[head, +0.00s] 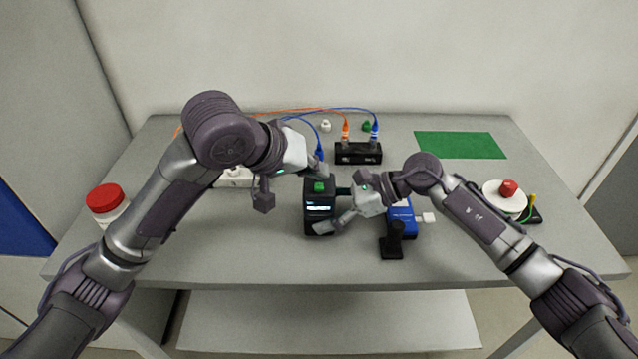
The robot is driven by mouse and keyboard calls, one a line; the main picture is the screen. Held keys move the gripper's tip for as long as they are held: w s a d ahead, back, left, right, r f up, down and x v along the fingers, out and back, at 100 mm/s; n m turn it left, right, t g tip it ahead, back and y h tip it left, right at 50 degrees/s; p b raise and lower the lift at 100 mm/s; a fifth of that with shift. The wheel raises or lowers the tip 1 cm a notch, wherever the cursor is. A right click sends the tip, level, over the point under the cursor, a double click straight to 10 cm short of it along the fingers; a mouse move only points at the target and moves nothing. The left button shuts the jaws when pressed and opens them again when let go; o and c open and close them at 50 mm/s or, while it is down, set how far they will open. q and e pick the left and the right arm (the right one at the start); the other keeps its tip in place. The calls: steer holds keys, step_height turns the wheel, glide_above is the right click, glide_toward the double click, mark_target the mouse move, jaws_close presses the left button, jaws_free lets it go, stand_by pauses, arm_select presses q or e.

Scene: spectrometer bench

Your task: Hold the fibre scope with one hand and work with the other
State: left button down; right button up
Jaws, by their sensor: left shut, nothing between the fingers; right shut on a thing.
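The fibre scope appears to be the black box (318,215) with a small lit screen and a green piece on top; it stands upright near the table's middle. My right gripper (334,210) is shut on it from the right, its fingers at the box's side. My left gripper (291,189) is shut and empty, just above and left of the box. A blue connector (320,151) on a blue cable stands behind the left gripper; whether it touches the gripper is unclear. A black port block (358,154) behind carries an orange plug (345,130) and a blue plug (375,131).
Small white (325,126) and green (366,127) caps lie at the back. A blue box (405,219) and black stand (393,241) are right of the scope. A white power strip (232,180), red-lidded jar (105,199), green mat (460,145) and white reel (503,203) lie around.

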mark_target(316, 186)
arm_select(q)
steer(key=shift+f, duration=0.1)
steer(key=shift+f, duration=0.35)
steer(key=shift+f, duration=0.4)
stand_by(0.7)
steer(key=shift+r, duration=0.8)
steer(key=shift+r, duration=2.55)
arm_select(e)
steer(key=o, duration=0.9)
